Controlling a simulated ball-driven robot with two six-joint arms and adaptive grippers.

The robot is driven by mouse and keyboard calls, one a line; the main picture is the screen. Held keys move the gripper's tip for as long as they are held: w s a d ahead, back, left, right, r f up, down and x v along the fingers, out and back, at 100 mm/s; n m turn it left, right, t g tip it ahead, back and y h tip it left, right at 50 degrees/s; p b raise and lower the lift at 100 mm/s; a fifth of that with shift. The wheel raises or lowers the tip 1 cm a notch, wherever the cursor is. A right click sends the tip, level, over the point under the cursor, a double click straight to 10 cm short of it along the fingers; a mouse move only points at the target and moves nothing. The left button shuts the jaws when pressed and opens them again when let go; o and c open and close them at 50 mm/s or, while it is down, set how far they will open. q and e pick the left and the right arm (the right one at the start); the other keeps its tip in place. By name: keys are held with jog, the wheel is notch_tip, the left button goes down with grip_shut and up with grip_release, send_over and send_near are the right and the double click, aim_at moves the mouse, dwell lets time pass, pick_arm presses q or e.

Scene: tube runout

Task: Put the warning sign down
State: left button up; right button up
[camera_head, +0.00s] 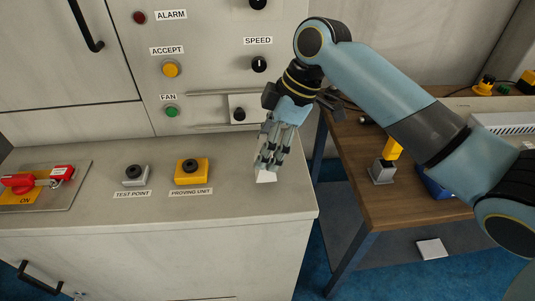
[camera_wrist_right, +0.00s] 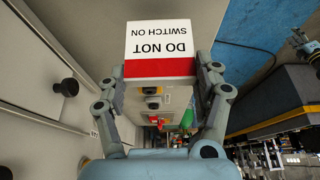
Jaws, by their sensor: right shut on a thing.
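The warning sign (camera_wrist_right: 159,42) is a white plate with a red band, and its words "DO NOT SWITCH ON" read upside down in the right wrist view. My right gripper (camera_wrist_right: 160,78) is shut on it, with one finger at each side. In the head view my right gripper (camera_head: 267,162) points down over the right end of the grey counter (camera_head: 225,203). Only a small white part of the sign (camera_head: 265,176) shows below the fingertips. I cannot tell whether it touches the counter.
A yellow proving unit (camera_head: 191,172) and a grey test point (camera_head: 134,175) stand left of the gripper. A red switch with a padlock (camera_head: 62,174) is at far left. The cabinet panel (camera_head: 210,55) rises behind. A wooden table (camera_head: 400,205) stands right, across a gap.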

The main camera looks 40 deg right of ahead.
notch_tip(320, 180, down, 3)
jog(key=shift+s+r, duration=0.1)
jog(key=shift+r, duration=0.05)
jog(key=shift+f, duration=0.35)
pick_arm(q)
jog(key=shift+s+r, duration=0.15)
jog(key=shift+s, duration=0.7)
pick_arm(e)
jog(key=shift+f, duration=0.15)
jog(key=o, duration=1.2)
pick_arm(q)
jog(key=shift+w, duration=0.15)
jog(key=shift+f, duration=0.4)
pick_arm(e)
jog(key=v, duration=1.2)
jog(key=shift+r, duration=0.25)
jog(key=shift+a+f, duration=0.1)
